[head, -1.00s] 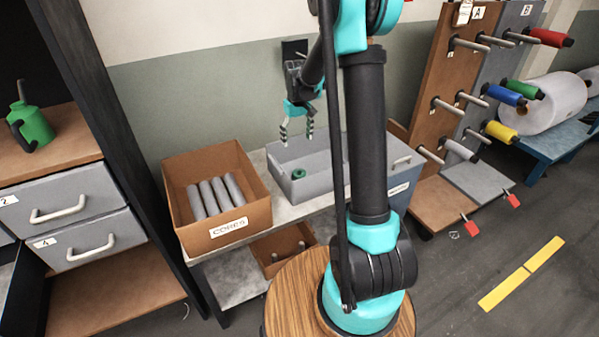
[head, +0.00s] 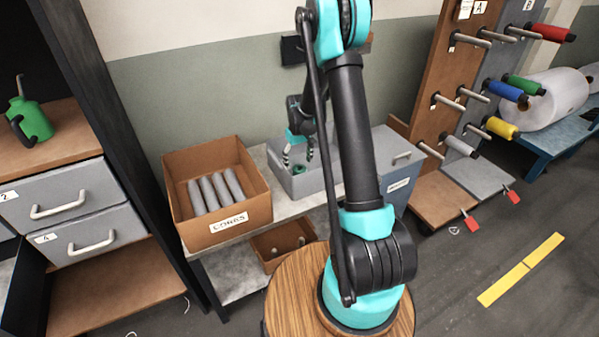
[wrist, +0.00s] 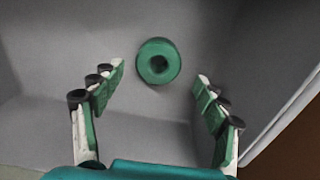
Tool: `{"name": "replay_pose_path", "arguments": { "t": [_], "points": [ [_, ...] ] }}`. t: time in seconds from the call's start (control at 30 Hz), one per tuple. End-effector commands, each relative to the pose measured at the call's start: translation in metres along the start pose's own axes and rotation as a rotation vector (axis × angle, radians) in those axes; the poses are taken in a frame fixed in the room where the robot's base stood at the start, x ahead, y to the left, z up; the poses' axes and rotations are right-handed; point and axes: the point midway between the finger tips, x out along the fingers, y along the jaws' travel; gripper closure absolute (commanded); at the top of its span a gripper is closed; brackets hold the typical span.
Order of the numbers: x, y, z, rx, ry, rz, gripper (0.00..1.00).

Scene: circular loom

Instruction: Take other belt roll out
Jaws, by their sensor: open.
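A green belt roll (wrist: 159,61) with a dark centre hole lies on the floor of the grey bin (head: 280,178). In the head view the roll (head: 299,169) shows partly, just below my gripper's fingers. My gripper (head: 298,156) is inside the bin's opening, pointing down. In the wrist view my gripper (wrist: 160,88) is open and empty, one finger on each side. The roll sits between and slightly beyond the fingertips, touching neither. My arm hides the right part of the bin in the head view.
A cardboard box labelled CORES (head: 240,226) with several grey tubes stands left of the bin on the shelf. A grey lidded box (head: 397,165) stands to its right. Peg boards with coloured spools (head: 508,91) are further right.

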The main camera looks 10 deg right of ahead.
Motion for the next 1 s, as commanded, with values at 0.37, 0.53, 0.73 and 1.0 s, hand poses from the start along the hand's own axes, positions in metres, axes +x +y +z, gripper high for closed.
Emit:
{"name": "replay_pose_path", "arguments": {
  "t": [0.37,0.53,0.73,1.0],
  "points": [
    [0.038,0.003,0.001,0.0,0.0,0.0,0.27],
    [0.039,0.003,0.001,0.0,0.0,0.0,0.27],
    [0.038,0.003,0.001,0.0,0.0,0.0,0.48],
    [0.038,0.003,0.001,0.0,0.0,0.0,0.81]
  ]
}}
